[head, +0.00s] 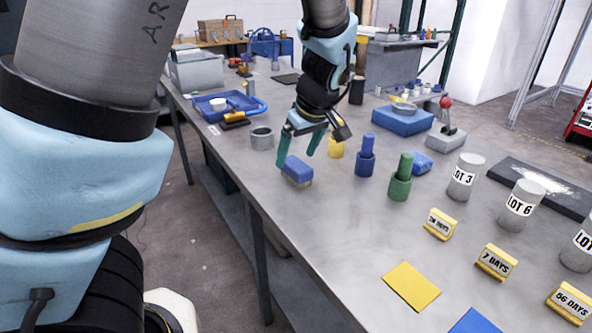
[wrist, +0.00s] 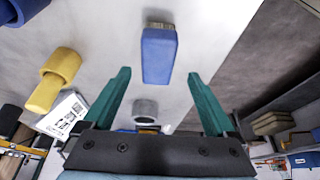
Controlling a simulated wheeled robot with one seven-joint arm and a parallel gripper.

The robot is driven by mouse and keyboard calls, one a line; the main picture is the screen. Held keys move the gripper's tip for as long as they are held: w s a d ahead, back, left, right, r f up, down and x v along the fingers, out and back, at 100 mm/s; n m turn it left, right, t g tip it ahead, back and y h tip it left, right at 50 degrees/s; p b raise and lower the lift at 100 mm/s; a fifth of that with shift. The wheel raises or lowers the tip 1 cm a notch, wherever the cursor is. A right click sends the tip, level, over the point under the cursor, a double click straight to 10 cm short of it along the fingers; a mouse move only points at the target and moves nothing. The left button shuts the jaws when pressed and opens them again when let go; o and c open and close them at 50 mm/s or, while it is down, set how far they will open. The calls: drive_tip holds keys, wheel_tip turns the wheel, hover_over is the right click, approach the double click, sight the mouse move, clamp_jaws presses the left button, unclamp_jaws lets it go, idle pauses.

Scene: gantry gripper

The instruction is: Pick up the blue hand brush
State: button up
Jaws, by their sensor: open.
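The blue hand brush (head: 297,169) is a small blue block with tan bristles along its lower side. It sits on the grey bench near the bench's left edge. My gripper (head: 296,159) is open, with teal fingers pointing down close to the brush. In the wrist view the brush (wrist: 158,56) appears ahead of the open fingers (wrist: 159,74), roughly centred on the gap between them. A strip of bristles shows at its top end. Nothing is held. I cannot tell the exact height of the fingertips over the brush.
A grey ring (head: 262,138) and a blue tray (head: 222,105) stand behind the brush. A yellow cylinder piece (head: 336,147), a blue one (head: 366,157) and a green one (head: 400,180) stand to its right. Bare bench lies in front of the brush.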

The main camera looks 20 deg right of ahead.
sight(296, 164)
drive_tip(key=p+x, duration=0.1)
drive_tip(key=x, duration=0.3)
drive_tip(key=shift+s+d+f, duration=0.1)
drive_tip(key=shift+d+f, duration=0.05)
drive_tip(key=shift+d, duration=0.05)
clamp_jaws()
idle(0.6)
